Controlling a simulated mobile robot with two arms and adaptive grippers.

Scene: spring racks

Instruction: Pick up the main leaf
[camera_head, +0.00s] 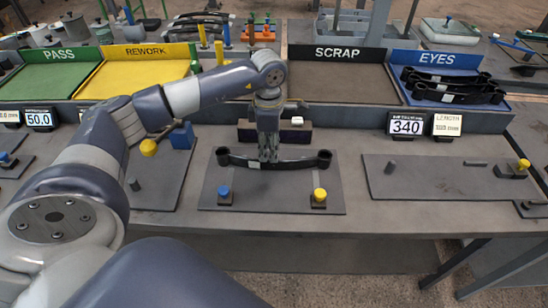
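The main leaf (300,163) is a long dark bar, slightly curved, with a rolled eye at each end and a small pale label near its middle. It lies crosswise over a dark grey plate on the bench, behind a blue-topped and a yellow-topped clamp. My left gripper (267,158) points straight down at the middle of the leaf, its fingertips at or touching it. The fingers look close together, but I cannot tell whether they grip the leaf. My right gripper is out of view.
The dark plate (270,197) carries a blue clamp (225,194) and a yellow clamp (319,194). Behind are trays PASS (45,82), REWORK (140,76), SCRAP (340,82) and EYES, where dark leaves (455,90) lie.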

